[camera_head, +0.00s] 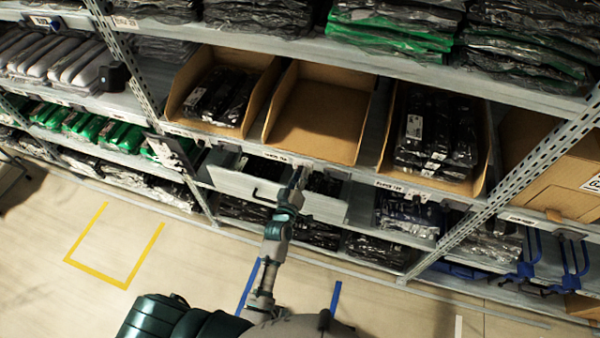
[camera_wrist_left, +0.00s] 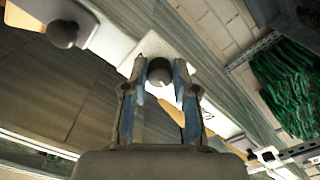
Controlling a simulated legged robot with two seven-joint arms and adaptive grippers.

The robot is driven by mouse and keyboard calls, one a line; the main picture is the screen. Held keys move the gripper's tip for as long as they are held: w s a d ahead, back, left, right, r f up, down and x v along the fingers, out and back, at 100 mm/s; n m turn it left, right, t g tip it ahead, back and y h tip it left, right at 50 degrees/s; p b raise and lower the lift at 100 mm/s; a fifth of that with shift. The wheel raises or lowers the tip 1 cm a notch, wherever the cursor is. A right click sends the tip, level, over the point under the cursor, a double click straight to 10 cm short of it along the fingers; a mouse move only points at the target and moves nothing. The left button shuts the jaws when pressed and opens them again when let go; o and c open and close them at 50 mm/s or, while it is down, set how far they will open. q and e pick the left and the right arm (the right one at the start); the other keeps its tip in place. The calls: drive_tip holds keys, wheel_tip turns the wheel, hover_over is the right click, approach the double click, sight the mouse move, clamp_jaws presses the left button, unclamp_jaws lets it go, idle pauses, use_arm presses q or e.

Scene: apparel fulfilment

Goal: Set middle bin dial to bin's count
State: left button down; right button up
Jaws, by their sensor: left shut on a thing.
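The middle bin (camera_head: 318,112) is an open cardboard bin on the shelf. I see only bare cardboard inside it. My left gripper (camera_head: 296,178) is at the shelf edge just below this bin. In the left wrist view the two fingers (camera_wrist_left: 160,88) close on a round dark knob (camera_wrist_left: 160,70), the dial, on a pale plate. The dial's marks and setting cannot be read, and the gripper covers it in the head view. A second round knob (camera_wrist_left: 62,34) shows at the upper left of the wrist view, apart from the fingers. My right gripper is not in view.
The left bin (camera_head: 262,85) and right bin (camera_head: 484,160) hold dark bagged garments. A grey drawer (camera_head: 235,178) with a dark handle sits below, close to my left arm. A perforated upright (camera_head: 515,170) stands at right. The floor (camera_head: 190,240) in front is mostly clear.

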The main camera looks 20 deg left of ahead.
use_arm(q)
drive_tip(key=shift+r+n+p, duration=0.1)
drive_tip(key=shift+n+p, duration=0.55)
drive_tip(key=shift+n, duration=0.45)
drive_tip(key=c, duration=0.9)
unclamp_jaws()
drive_tip(key=s, duration=1.2)
drive_tip(key=shift+a, duration=0.25)
